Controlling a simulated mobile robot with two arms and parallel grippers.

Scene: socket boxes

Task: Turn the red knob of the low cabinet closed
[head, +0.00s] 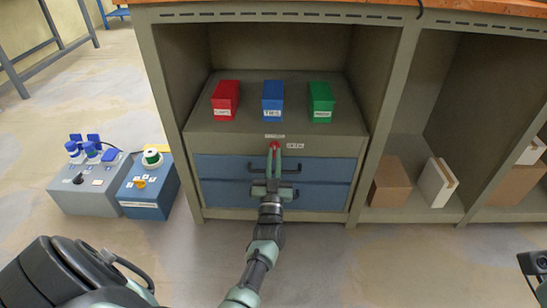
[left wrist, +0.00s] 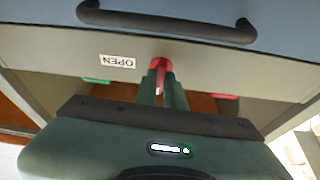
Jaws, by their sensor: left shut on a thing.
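The red knob (head: 274,145) sits on the front strip of the low cabinet (head: 225,140), just above the upper blue drawer. In the left wrist view, which is upside down to the head view, the red knob (left wrist: 160,63) shows between my fingers. My left gripper (head: 274,154) reaches up from below and is shut on the knob. A label reading OPEN (left wrist: 117,61) is beside it; it also shows right of the knob in the head view (head: 295,146). Another small label (head: 274,136) is above the knob, too small to read. My right gripper (head: 535,266) is only partly visible at the right edge.
Red (head: 225,98), blue (head: 273,96) and green (head: 320,100) boxes stand on the low cabinet's top. Blue drawers with black handles (head: 273,167) lie below the knob. Control boxes (head: 88,186) stand on the floor at left. Brown (head: 390,182) and white boxes fill the right shelf.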

